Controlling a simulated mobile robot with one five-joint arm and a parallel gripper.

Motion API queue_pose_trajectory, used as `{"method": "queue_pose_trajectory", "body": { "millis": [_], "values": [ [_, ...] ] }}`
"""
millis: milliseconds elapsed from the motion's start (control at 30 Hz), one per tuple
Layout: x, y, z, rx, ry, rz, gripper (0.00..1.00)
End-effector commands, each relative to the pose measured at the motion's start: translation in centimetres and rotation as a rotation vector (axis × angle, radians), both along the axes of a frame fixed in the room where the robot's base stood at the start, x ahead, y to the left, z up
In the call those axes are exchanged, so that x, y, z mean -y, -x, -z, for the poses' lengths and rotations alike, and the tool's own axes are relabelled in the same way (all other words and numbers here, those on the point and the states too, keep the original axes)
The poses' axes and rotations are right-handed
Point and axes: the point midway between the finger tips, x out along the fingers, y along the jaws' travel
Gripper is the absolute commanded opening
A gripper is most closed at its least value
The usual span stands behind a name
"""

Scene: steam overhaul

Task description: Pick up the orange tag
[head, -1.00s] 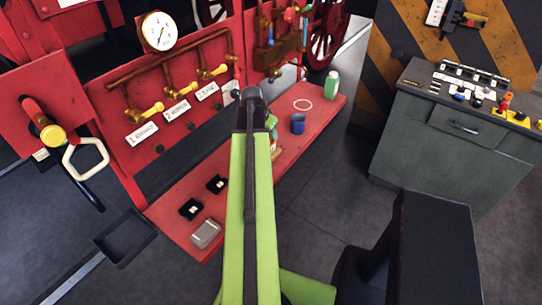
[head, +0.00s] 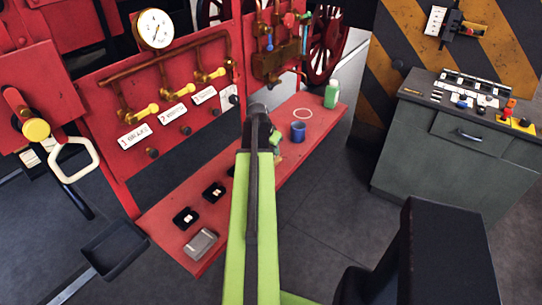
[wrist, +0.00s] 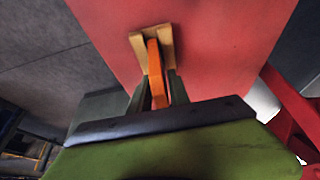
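The orange tag (wrist: 156,72) stands upright against a tan wooden holder (wrist: 166,42) on the red shelf in the wrist view. My gripper (wrist: 160,84) has one dark finger on each side of the tag's lower part. The fingers are very close to the tag, but I cannot tell whether they press on it. In the head view my green arm reaches over the red shelf (head: 318,124) and hides the tag and the fingertips.
A blue cup (head: 298,132), a green bottle (head: 332,94) and a pale ring (head: 302,114) sit on the shelf's far part. Small black boxes (head: 186,217) and a grey tin (head: 201,244) lie on its near part. A grey cabinet (head: 440,160) stands right.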

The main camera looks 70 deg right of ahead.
Motion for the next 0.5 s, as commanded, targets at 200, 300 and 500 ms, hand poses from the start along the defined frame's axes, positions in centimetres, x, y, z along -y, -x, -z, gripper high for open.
{"method": "queue_pose_trajectory", "body": {
  "millis": [200, 300, 500],
  "values": [
    [-0.02, -0.04, 0.0, 0.0, 0.0, -0.001, 0.0],
    [-0.03, -0.05, 0.0, 0.0, 0.0, -0.001, 0.0],
    [-0.04, -0.07, 0.0, 0.0, 0.0, -0.001, 0.0]
  ]
}}
